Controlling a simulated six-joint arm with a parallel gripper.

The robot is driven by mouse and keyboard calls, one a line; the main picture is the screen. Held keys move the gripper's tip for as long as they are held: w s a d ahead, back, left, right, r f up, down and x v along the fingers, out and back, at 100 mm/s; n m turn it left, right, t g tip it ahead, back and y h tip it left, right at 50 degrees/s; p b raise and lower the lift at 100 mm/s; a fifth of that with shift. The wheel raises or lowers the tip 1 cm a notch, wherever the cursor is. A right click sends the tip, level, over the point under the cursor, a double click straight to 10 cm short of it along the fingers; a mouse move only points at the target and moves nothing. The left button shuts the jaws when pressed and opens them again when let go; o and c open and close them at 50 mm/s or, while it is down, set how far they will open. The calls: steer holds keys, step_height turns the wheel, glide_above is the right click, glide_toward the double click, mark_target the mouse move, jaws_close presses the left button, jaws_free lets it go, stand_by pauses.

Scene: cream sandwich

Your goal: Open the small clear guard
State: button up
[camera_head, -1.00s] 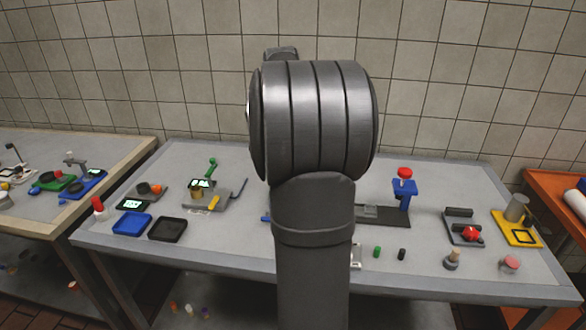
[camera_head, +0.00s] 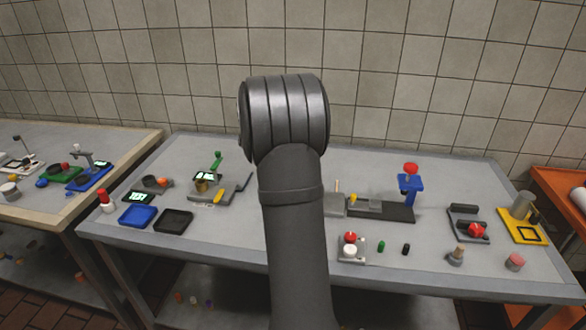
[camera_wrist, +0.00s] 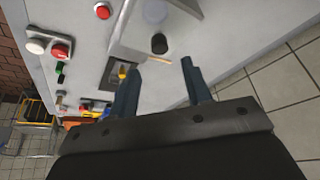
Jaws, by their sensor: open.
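My gripper (camera_wrist: 160,70) is open, with its two dark fingers apart and nothing between them in the wrist view. In the head view it is hidden behind my arm. Beyond the fingertips in the wrist view is a grey fixture with a pale, see-through-looking part (camera_wrist: 155,12) at the top edge; I cannot tell for sure whether this is the small clear guard, or whether it is open or shut. A black round knob (camera_wrist: 158,43) and a thin tan stick (camera_wrist: 158,60) lie just past the fingertips, apart from them.
A box with red and white buttons (camera_head: 350,247) stands at the table's front. A dark base with a blue press and red knob (camera_head: 410,180) is right of my arm. A blue tray (camera_head: 137,216) and a black tray (camera_head: 174,221) lie at left.

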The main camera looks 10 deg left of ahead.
steer(key=x, duration=0.6)
steer(key=shift+w+d+f, duration=0.15)
steer(key=shift+f, duration=0.25)
jaws_close()
